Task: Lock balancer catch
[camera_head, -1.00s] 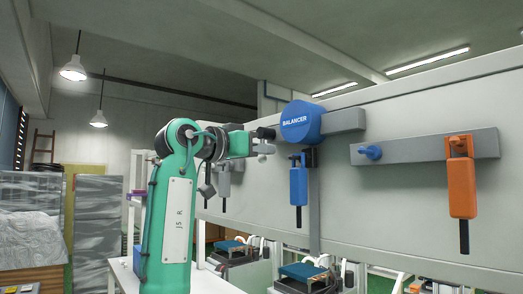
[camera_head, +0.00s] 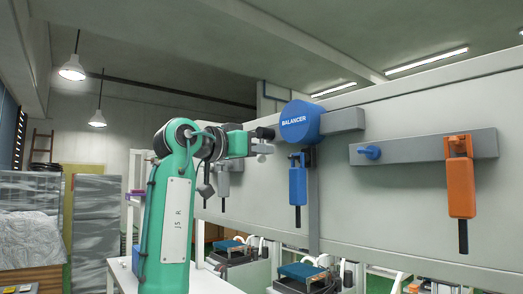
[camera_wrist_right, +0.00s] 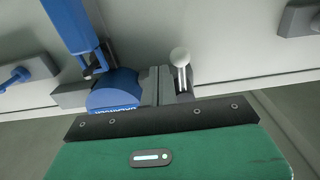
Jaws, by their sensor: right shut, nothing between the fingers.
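The blue balancer (camera_head: 300,122) labelled BALANCER is mounted on the grey panel, with a grey arm to its right. My right gripper (camera_head: 264,133) is just left of it in the head view, shut and empty. In the right wrist view the balancer (camera_wrist_right: 113,92) is partly hidden behind my gripper body. The shut grey fingers (camera_wrist_right: 154,86) stand beside a pale ball knob on a short metal stem (camera_wrist_right: 180,57), which may be the catch. I cannot tell whether they touch it. My left gripper is not in view.
A blue handled tool (camera_head: 298,185) hangs below the balancer. An orange tool (camera_head: 461,187) hangs from a grey bar (camera_head: 405,150) with a blue peg (camera_head: 369,152). Teal-topped stations (camera_head: 302,271) stand below the panel (camera_head: 380,215).

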